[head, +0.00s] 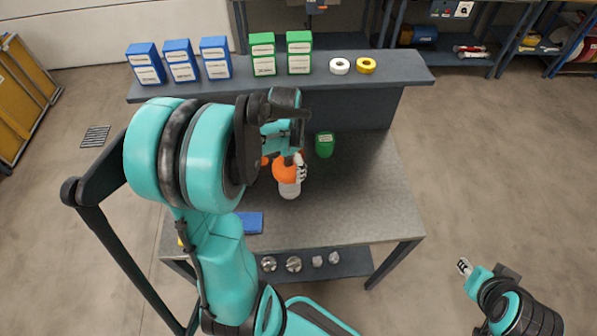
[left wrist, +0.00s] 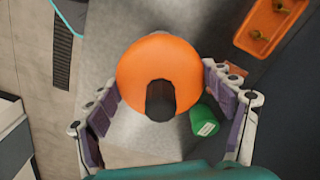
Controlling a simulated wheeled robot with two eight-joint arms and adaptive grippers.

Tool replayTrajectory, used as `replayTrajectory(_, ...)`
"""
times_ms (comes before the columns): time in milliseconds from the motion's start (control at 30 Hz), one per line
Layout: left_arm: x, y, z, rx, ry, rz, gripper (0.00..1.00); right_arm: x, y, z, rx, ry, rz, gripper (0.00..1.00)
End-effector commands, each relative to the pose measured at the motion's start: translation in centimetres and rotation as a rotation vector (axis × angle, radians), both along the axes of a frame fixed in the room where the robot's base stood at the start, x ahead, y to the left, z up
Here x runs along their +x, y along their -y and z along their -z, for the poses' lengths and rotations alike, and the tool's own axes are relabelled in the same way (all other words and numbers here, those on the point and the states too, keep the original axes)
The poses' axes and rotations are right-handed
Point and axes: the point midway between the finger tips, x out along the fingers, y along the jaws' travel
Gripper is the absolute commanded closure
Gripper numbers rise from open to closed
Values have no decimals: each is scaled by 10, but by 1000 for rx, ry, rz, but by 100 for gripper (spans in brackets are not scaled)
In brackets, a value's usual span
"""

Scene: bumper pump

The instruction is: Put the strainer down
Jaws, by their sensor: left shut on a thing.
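The strainer, which I take to be the orange round thing (head: 287,172) with a whitish cylindrical lower part, is at my left gripper (head: 285,163) over the grey workbench (head: 375,200). In the left wrist view the strainer (left wrist: 158,65) is an orange disc with a dark knob facing the camera. The left gripper's fingers (left wrist: 160,90) are on either side of it, shut on it. I cannot tell whether its base touches the bench. My right gripper (head: 465,267) is far off at the lower right, small and away from the bench; its jaws are unclear.
A green can (head: 325,145) stands close by on the bench. An orange tray (left wrist: 270,25) with small brass-coloured parts shows in the left wrist view. A blue flat thing (head: 250,222) lies near the front edge. The raised shelf (head: 390,78) holds boxes and tape rolls. The bench's right side is clear.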

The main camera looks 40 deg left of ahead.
Motion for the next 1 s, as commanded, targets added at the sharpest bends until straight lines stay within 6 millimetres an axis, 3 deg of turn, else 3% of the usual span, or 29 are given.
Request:
replayTrajectory(100, 24, 5, 16, 0, 0, 2, 56, 0, 0, 5, 0, 0, 0, 67)
replayTrajectory(267, 40, 9, 25, 0, -1, 0, 56, 0, 0, 6, 0, 0, 0, 67)
replayTrajectory(600, 42, 9, 64, 0, 0, -1, 56, 0, 0, 14, 0, 0, 0, 67)
replayTrajectory(1000, 41, 9, 70, 0, 0, -1, 56, 0, 0, 18, 0, 0, 0, 67)
